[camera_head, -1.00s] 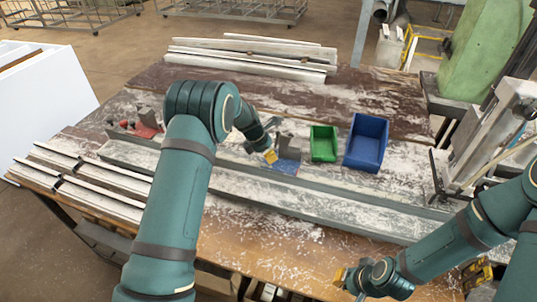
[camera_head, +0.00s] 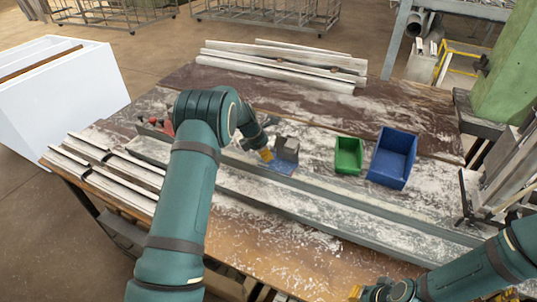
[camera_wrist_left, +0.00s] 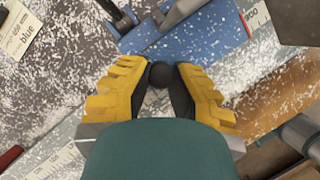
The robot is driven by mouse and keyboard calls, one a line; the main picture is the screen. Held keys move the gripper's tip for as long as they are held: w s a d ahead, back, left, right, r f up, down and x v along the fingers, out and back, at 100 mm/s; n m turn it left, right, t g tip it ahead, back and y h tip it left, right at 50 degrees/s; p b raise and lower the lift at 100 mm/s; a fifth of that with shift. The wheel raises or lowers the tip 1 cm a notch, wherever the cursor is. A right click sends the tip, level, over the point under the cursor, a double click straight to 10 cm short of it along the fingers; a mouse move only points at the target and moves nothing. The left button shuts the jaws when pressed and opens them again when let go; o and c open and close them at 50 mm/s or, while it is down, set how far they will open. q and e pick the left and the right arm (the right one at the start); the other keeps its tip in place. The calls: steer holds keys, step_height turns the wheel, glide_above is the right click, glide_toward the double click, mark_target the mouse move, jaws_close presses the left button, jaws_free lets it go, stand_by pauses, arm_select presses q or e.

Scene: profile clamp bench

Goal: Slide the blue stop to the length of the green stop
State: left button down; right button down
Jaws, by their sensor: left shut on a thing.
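The blue stop (camera_head: 281,168) is a blue plate with a grey block, sitting on the long grey rail (camera_head: 335,205) on the bench. In the left wrist view its blue plate (camera_wrist_left: 195,35) lies just beyond my fingers. My left gripper (camera_head: 266,154) is at the near left side of the stop. In the left wrist view its yellow fingers (camera_wrist_left: 163,76) are closed around a dark round knob on the stop. I cannot make out a green stop; my left arm covers part of the rail. My right gripper (camera_head: 357,291) is low at the bottom edge, partly cut off.
A green bin (camera_head: 348,156) and a blue bin (camera_head: 393,157) stand behind the rail, to the right. A red part (camera_head: 168,127) is left of my arm. White profiles (camera_head: 280,66) lie at the back, others (camera_head: 105,168) at the left. A printed label (camera_wrist_left: 22,28) shows in the wrist view.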

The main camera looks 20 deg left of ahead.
arm_select(q)
steer(key=c, duration=0.8)
jaws_free()
steer(key=shift+f, duration=0.15)
arm_select(e)
steer(key=shift+w, duration=0.1)
arm_select(q)
steer(key=shift+o, duration=0.2)
steer(key=v, duration=1.2)
steer(key=shift+d, duration=0.1)
